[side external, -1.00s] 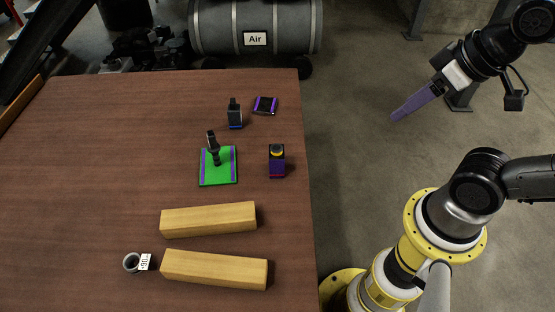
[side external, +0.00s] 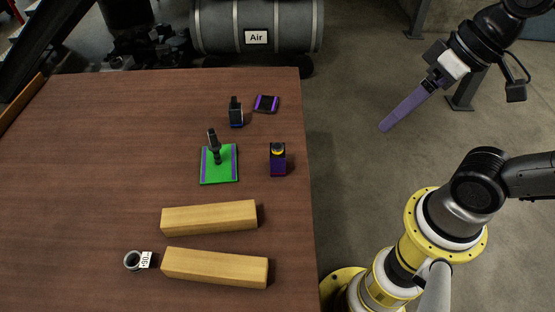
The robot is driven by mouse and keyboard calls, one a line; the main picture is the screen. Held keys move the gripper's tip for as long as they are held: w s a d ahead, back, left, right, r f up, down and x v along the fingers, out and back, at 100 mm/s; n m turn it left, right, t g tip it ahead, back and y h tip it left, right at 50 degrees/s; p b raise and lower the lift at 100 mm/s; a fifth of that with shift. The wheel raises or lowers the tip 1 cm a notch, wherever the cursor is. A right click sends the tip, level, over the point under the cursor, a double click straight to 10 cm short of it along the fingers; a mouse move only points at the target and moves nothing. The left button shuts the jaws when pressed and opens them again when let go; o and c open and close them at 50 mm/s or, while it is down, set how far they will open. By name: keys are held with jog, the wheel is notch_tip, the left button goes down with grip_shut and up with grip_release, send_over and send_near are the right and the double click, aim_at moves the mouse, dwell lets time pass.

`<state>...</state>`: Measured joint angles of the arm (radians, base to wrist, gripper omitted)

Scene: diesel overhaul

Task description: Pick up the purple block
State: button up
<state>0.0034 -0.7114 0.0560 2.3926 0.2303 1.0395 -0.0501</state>
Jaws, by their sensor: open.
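A small dark purple block (side external: 278,166) with a yellow round part on top stands near the right edge of the brown table. It is upright and nothing touches it. My gripper (side external: 384,128) has long purple fingers and hangs in the air to the right of the table, above and well apart from the block. The fingers are open; they overlap from this angle, so the gap between them is hidden. Nothing shows between them.
A green plate (side external: 219,177) with purple strips bears a dark upright part (side external: 214,147). Behind are a dark block (side external: 236,112) and a purple-edged flat piece (side external: 266,104). The left tabletop is clear.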

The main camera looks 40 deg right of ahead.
jog(key=w+a+f+m+g+y, duration=0.25)
jog(key=w+m+y, duration=0.2)
jog(key=w, duration=0.35)
jog(key=w+a+f+m+g+y, duration=0.25)
jog(key=w+y, duration=0.25)
jog(key=w, duration=0.3)
jog(key=w+d+f+m+t+y, duration=0.45)
jog(key=w+d+f+m, duration=0.3)
jog(key=f, duration=0.25)
jog(key=m+t+h, duration=0.3)
jog(key=m+t, duration=0.6)
jog(key=m, duration=0.3)
send_near(277, 155)
jog(key=s+d+f, duration=0.2)
jog(key=d+f, duration=0.1)
jog(key=d, duration=0.1)
jog(key=x, duration=0.8)
jog(key=shift+w+a+r, duration=0.1)
jog(key=shift+w+r, duration=0.05)
jog(key=shift+w, duration=0.2)
jog(key=shift+x, duration=2.75)
jog(key=shift+r, duration=0.2)
grip_shut()
